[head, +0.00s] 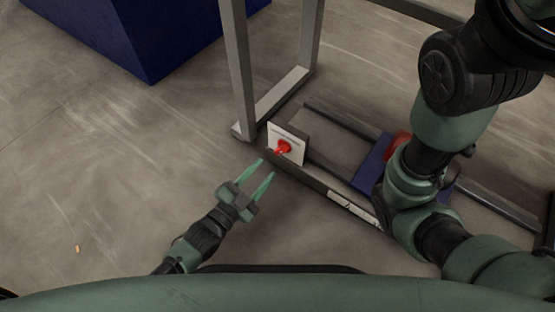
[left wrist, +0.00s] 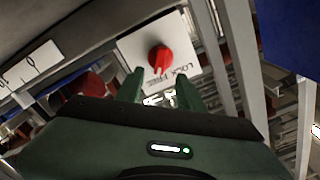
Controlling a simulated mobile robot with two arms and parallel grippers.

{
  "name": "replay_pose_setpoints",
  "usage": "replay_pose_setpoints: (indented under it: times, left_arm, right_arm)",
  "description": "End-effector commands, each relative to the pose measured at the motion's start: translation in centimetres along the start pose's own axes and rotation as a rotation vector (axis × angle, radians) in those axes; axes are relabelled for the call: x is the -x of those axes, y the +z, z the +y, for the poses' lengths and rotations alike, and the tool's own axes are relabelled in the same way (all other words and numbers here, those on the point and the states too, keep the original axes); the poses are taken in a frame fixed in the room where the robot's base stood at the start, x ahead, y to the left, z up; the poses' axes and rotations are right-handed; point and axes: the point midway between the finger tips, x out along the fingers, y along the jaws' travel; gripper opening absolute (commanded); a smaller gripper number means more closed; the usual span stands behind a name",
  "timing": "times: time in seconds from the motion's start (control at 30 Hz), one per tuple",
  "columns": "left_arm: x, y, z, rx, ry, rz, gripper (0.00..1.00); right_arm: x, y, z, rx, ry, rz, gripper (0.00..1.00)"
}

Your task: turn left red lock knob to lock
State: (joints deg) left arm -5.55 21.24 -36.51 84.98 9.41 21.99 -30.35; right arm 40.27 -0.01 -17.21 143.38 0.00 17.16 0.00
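The red lock knob (head: 283,147) sits on a white plate (head: 295,158) at the end of a dark rail, by the foot of a grey frame. In the left wrist view the knob (left wrist: 160,58) is upper centre on its plate (left wrist: 186,46), which bears printed words such as LOCK. My left gripper (head: 266,170) is open, its two green fingers pointing toward the knob. The fingers are apart from the knob, with nothing between them. In the left wrist view the fingertips (left wrist: 167,88) lie just below the knob. My right arm shows at the right, but its gripper does not show clearly.
A grey upright frame (head: 237,70) stands behind the plate. A dark blue block (head: 160,40) is at the upper left. A blue part (head: 374,165) with a red piece (head: 397,142) sits between the rails.

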Motion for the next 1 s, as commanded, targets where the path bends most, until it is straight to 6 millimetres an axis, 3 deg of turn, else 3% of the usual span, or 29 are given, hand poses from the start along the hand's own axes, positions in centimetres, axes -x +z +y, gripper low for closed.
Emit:
replay_pose_setpoints:
  times: [0.2, 0.4, 0.77, 0.9, 1.0]
  left_arm:
    - [-3.7, 0.2, 0.2, 0.0, -0.003, 0.004, 0.38]
    - [-6.1, 0.1, 0.1, 0.002, -0.002, 0.002, 0.38]
    - [-6.8, -0.1, -0.1, 0.001, 0.0, -0.001, 0.38]
    - [-6.8, 0.0, 0.0, 0.001, 0.0, -0.001, 0.02]
    - [-6.7, 0.0, 0.0, 0.001, 0.0, -0.001, 0.0]
  right_arm:
    - [2.5, -0.8, -0.5, 0.0, 0.001, -0.003, 0.36]
    - [3.7, -1.2, -0.8, 0.0, 0.001, -0.003, 0.36]
    - [3.8, -1.2, -0.8, 0.0, 0.0, -0.003, 0.36]
    - [3.8, -1.2, -0.8, 0.0, 0.0, -0.003, 0.36]
    - [3.8, -1.2, -0.8, 0.0, 0.0, -0.003, 0.36]
